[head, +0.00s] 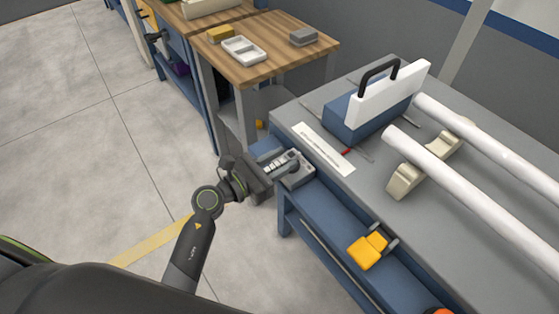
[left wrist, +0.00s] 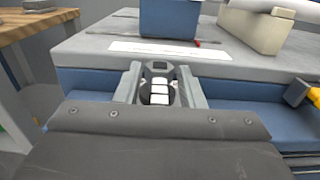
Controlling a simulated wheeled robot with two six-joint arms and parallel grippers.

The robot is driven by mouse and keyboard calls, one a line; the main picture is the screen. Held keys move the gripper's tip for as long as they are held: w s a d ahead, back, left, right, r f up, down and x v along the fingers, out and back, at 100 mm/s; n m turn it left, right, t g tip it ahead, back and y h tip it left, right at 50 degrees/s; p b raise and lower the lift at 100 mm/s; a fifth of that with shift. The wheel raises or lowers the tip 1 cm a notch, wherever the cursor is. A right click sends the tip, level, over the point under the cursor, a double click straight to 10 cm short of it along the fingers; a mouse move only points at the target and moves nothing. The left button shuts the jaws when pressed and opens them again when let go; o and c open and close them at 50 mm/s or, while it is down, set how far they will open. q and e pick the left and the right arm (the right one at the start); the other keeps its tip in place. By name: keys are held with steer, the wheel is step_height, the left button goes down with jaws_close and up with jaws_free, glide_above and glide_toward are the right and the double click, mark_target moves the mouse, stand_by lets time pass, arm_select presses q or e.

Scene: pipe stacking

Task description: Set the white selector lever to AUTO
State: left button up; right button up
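A small grey control unit (head: 299,176) with a row of white pieces sits at the near left end of the blue-fronted bench. In the left wrist view, the white pieces (left wrist: 158,92) lie between my fingers, below a dark display (left wrist: 157,67). I cannot tell which piece is the selector lever, and no AUTO marking is readable. My left gripper (head: 284,162) reaches over the unit. Its two fingers are apart, one on each side of the white pieces, in the left wrist view (left wrist: 160,74). Contact cannot be made out. My right gripper is not in view.
A blue toolbox (head: 352,117) with a white panel and black handle stands on the grey bench (head: 455,238). White pipes (head: 470,183) rest on beige supports (head: 404,181) at right. A yellow object (head: 367,250) is on the bench's front. A wooden table (head: 270,62) stands behind; floor at left is clear.

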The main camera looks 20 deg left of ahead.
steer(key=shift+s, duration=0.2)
arm_select(q)
steer(key=shift+s+a, duration=0.1)
steer(key=shift+s+a+f, duration=0.1)
steer(key=shift+s+a, duration=0.05)
steer(key=b+v, duration=0.4)
steer(key=v, duration=1.2)
steer(key=shift+s+a, duration=0.2)
steer(key=shift+s, duration=0.15)
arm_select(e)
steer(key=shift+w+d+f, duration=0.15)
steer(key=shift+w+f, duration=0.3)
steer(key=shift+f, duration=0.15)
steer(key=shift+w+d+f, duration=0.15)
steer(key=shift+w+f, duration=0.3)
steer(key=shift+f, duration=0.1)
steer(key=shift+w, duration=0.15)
